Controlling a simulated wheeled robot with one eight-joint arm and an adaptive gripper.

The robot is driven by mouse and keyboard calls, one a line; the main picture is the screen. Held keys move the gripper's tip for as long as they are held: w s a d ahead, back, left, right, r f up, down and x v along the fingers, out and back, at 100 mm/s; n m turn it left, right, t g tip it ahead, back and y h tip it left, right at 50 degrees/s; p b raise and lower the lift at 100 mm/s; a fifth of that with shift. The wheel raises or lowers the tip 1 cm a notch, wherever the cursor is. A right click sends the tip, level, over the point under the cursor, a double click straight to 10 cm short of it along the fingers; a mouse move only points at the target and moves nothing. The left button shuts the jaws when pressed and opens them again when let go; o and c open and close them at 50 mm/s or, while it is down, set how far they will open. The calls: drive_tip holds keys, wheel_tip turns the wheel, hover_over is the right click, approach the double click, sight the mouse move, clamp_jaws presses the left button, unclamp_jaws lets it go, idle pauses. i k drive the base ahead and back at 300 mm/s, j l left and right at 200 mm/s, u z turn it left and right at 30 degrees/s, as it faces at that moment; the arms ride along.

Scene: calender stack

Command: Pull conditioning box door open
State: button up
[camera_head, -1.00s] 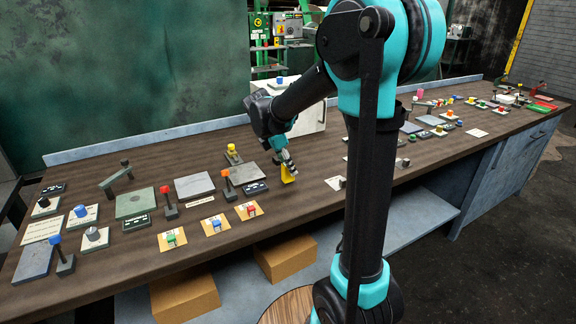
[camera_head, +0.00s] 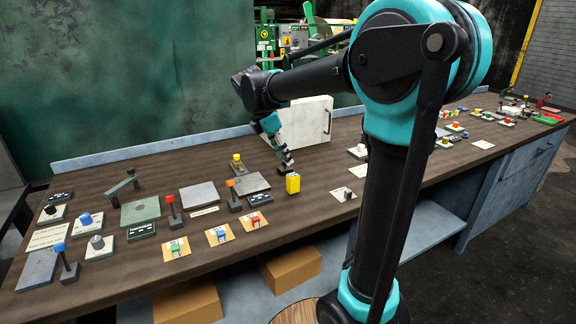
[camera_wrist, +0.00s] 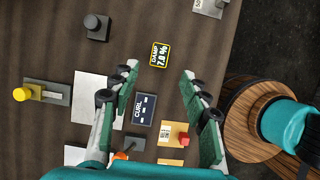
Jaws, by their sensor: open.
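The conditioning box appears to be the white box (camera_head: 303,122) at the back of the bench in the head view. A dark upright handle (camera_head: 327,120) is on its right side, and the door looks shut. My gripper (camera_head: 287,167) hangs in front of the box, apart from the handle and just behind a small yellow block (camera_head: 293,184). In the wrist view my gripper (camera_wrist: 160,70) is open with nothing between its fingers. The yellow block's top (camera_wrist: 160,55), labelled "DAMP 7.0 %", lies beyond the fingertips. The box is not in the wrist view.
A yellow-topped switch (camera_head: 237,163) and an orange-topped lever (camera_head: 232,195) stand left of my gripper. A "CURL" display (camera_wrist: 143,108) shows below the fingers. A small plate with a knob (camera_head: 344,194) lies to the right. Bare bench surrounds the yellow block.

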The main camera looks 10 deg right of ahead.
sight(305, 124)
drive_tip(key=i+l, duration=0.15)
drive_tip(key=l, duration=0.25)
drive_tip(key=i+l, duration=0.15)
drive_tip(key=l, duration=0.2)
drive_tip(key=i+l, duration=0.15)
drive_tip(key=l, duration=0.25)
